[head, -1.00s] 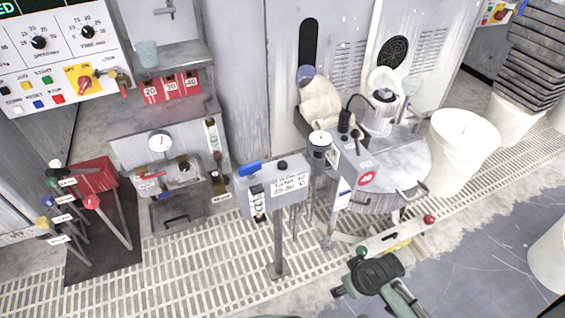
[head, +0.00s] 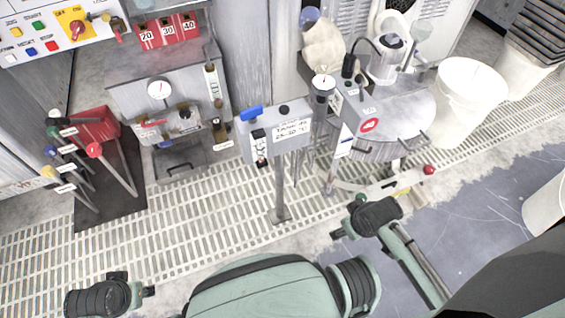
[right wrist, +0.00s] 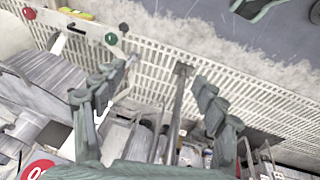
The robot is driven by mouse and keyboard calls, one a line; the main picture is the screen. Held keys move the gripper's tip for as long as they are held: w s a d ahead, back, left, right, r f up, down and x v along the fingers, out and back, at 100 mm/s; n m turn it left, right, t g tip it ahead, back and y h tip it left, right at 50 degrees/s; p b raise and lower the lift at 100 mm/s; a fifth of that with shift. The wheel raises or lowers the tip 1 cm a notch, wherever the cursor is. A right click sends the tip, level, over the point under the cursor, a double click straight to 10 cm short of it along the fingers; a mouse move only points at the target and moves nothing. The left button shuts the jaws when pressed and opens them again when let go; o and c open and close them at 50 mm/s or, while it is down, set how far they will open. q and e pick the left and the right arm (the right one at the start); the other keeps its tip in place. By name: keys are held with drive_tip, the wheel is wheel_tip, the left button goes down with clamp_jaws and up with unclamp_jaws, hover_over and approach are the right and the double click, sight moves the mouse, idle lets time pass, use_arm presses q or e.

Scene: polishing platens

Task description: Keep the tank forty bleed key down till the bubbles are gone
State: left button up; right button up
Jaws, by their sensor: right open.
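The grey tank 40 box (head: 277,138) stands on a post over the floor grating in the head view. A blue handle (head: 251,112) and a black knob (head: 284,109) are on its top. Which of these is the bleed key I cannot tell. A narrow gauge (head: 259,148) is on its front; bubbles are too small to make out. My right gripper (head: 348,218) is open and empty, right of and below the box, apart from it. In the right wrist view its open fingers (right wrist: 165,78) frame a post behind. My left gripper (head: 133,286) is at the lower left, its jaw unclear.
A bar with a red knob (head: 429,170) is near my right gripper. Levers (head: 95,150) stand at left. Grating in front is clear.

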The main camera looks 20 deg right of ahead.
drive_tip(key=shift+c, duration=0.2)
clamp_jaws()
idle(1.4)
